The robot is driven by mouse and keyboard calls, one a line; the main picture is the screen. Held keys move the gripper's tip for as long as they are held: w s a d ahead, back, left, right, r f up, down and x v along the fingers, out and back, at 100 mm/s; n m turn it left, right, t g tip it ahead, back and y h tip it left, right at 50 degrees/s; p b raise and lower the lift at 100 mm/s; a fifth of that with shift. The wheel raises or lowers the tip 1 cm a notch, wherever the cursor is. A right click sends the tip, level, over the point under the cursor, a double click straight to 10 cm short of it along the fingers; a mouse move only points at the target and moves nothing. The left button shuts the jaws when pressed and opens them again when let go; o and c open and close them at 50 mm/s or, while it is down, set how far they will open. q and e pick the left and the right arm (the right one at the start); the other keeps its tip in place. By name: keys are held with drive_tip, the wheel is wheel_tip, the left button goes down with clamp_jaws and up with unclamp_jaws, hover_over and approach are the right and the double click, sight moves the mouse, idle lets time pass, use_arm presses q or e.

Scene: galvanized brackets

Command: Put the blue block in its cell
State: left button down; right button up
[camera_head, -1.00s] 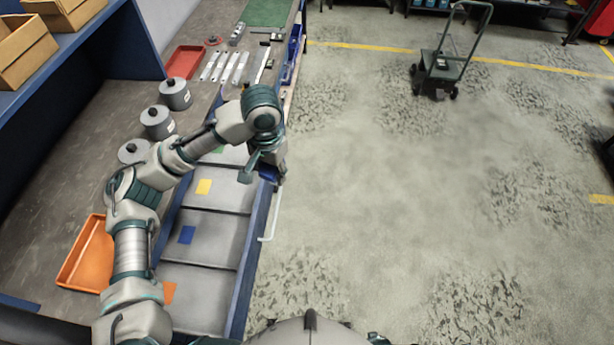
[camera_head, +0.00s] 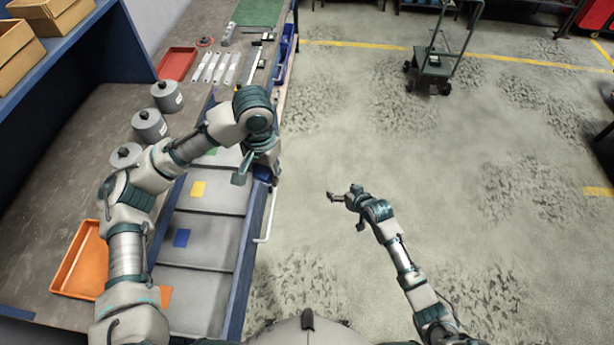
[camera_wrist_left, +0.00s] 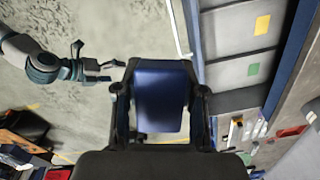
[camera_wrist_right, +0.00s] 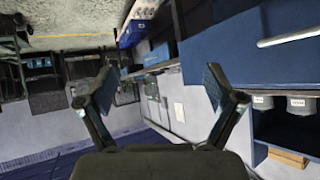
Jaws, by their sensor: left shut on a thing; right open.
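My left gripper (camera_head: 262,172) is shut on the blue block (camera_wrist_left: 162,98), which sits between its two fingers in the left wrist view. In the head view it hangs by the right edge of the row of grey cells, and the block is mostly hidden. The cell with the blue label (camera_head: 182,238) lies below and left of it, between the yellow-labelled cell (camera_head: 198,189) and the orange-labelled one (camera_head: 165,296). My right gripper (camera_head: 336,197) is open and empty over the floor, right of the row. It also shows in the left wrist view (camera_wrist_left: 100,70).
An orange tray (camera_head: 80,262) and several grey cylinders (camera_head: 150,126) stand left of the cells. A red tray (camera_head: 177,64) and metal strips (camera_head: 215,68) lie farther back. A white handle (camera_head: 268,216) juts from the right edge. A cart (camera_head: 436,68) stands on open floor.

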use_arm(q)
drive_tip(key=shift+d, duration=0.15)
use_arm(e)
drive_tip(key=s+a+r+n+y, duration=0.1)
drive_tip(key=a+r+n+y, duration=0.15)
drive_tip(key=r, duration=0.85)
drive_tip(key=s+a+r+n+y, duration=0.15)
drive_tip(key=a+r, duration=0.25)
drive_tip(key=r, duration=0.7)
use_arm(q)
drive_tip(key=shift+s+a, duration=0.1)
drive_tip(key=shift+a, duration=0.1)
use_arm(e)
drive_tip(key=n+g+y, duration=0.2)
drive_tip(key=n, duration=0.5)
approach(266, 169)
drive_tip(key=x, duration=1.1)
drive_tip(key=shift+w+d+f, duration=0.25)
drive_tip(key=shift+d+f, duration=0.1)
drive_tip(key=shift+d, duration=0.1)
